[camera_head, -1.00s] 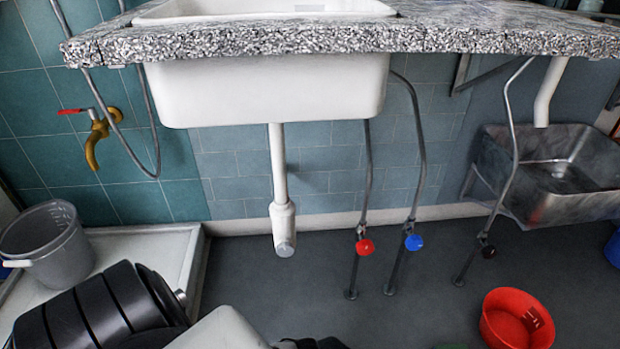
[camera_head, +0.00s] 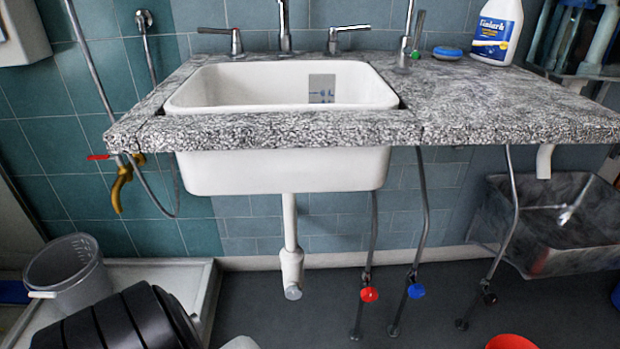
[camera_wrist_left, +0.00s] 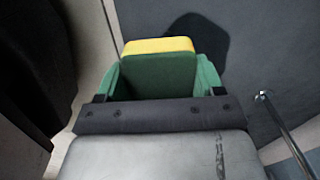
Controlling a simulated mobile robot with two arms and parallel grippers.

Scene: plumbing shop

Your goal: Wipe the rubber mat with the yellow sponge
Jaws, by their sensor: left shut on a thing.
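The yellow sponge (camera_wrist_left: 158,46) shows in the left wrist view, its top yellow and the face towards me green. My left gripper (camera_wrist_left: 160,75) is shut on it, with a green finger at each side. The sponge is held in the air above a dark grey floor. In the head view neither the left gripper nor the sponge shows. I cannot make out the rubber mat in either current view. My right gripper is not in view.
A speckled counter (camera_head: 480,100) holds a white sink (camera_head: 280,170), a white bottle (camera_head: 497,30) and a blue oval item (camera_head: 447,52). Beneath are pipes with red (camera_head: 369,294) and blue (camera_head: 416,291) valves. A grey bucket (camera_head: 65,270) stands left, a red basin (camera_head: 511,342) lower right.

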